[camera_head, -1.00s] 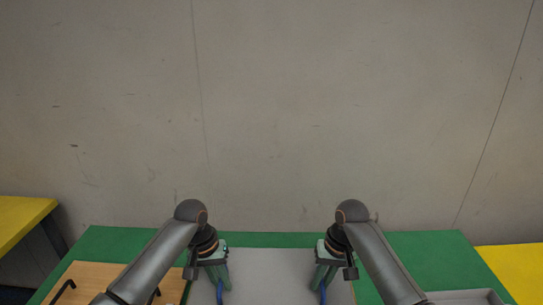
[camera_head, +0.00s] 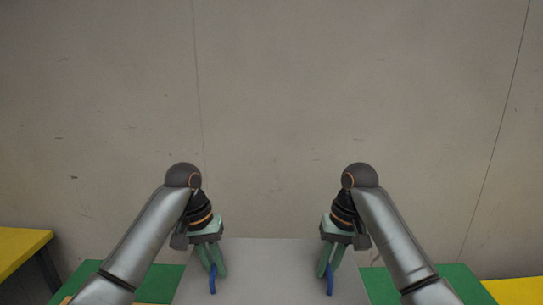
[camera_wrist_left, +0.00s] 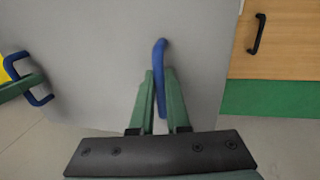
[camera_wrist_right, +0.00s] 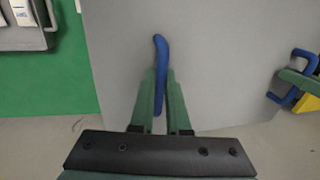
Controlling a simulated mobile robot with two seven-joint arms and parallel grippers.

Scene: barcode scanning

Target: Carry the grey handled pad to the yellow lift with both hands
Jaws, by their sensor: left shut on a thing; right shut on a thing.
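The grey pad (camera_head: 270,272) with blue handles is held between my two arms in the head view. It looks raised above the green table. My left gripper (camera_head: 216,276) is shut on the pad's left blue handle (camera_wrist_left: 160,60), seen between the green fingers in the left wrist view. My right gripper (camera_head: 327,275) is shut on the right blue handle (camera_wrist_right: 160,60), seen between the fingers in the right wrist view. The pad's near part lies below the head view's edge. I cannot tell which yellow surface is the lift.
A green table (camera_head: 460,282) lies under the pad. A wooden board with a black handle (camera_wrist_left: 258,35) is beside the pad, and a grey tray (camera_wrist_right: 25,25) with white items is on the other side. Yellow surfaces stand at left (camera_head: 20,245) and right (camera_head: 515,291). A bare wall is behind.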

